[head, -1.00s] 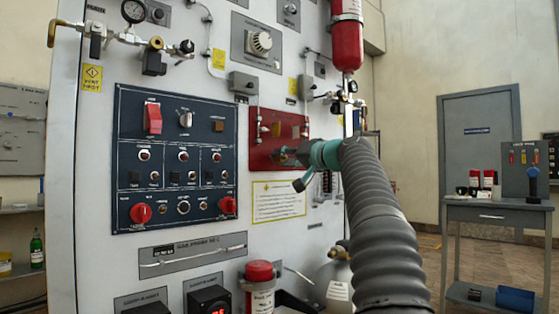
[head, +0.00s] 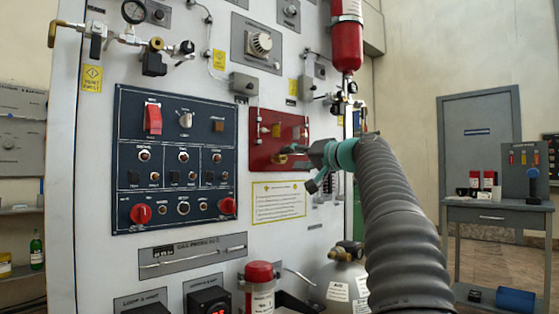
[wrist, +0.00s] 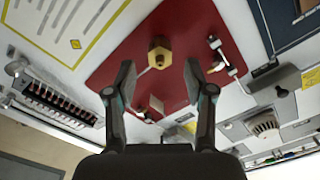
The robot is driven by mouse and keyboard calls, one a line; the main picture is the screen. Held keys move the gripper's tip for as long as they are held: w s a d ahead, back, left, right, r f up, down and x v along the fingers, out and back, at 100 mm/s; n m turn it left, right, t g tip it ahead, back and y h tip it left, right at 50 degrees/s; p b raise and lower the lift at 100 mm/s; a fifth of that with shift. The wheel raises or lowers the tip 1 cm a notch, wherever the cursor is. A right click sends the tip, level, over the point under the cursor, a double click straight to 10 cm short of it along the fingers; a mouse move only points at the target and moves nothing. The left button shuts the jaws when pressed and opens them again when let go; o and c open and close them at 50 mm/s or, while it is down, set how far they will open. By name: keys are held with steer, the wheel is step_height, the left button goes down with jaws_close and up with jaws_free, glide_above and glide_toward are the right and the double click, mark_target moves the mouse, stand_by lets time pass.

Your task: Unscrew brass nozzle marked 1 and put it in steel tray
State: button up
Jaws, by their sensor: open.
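A brass nozzle (wrist: 161,54) with a hexagonal body sits on the red plate (wrist: 95,88) of the panel. In the wrist view it lies just beyond and between my fingertips. My gripper (wrist: 160,73) is open and empty, with one finger on each side and no visible contact. In the head view my gripper (head: 292,152) is at the lower part of the red plate (head: 262,157), beside the brass nozzle (head: 281,159). I cannot read a number mark on it. I cannot make out a steel tray in either view.
Another brass fitting (head: 276,130) is higher on the plate. A white-tipped lever fitting (wrist: 222,58) is right of my fingers in the wrist view. A red extinguisher (head: 346,45) hangs above right. A grey workbench (head: 495,213) stands at the right, with open floor before it.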

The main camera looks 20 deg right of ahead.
steer(key=m+p, duration=0.1)
steer(key=m, duration=0.2)
steer(key=shift+p, duration=0.3)
steer(key=m+p, duration=0.2)
steer(key=m, duration=0.1)
steer(key=shift+r, duration=0.25)
steer(key=shift+f+m, duration=0.2)
steer(key=shift+m, duration=0.2)
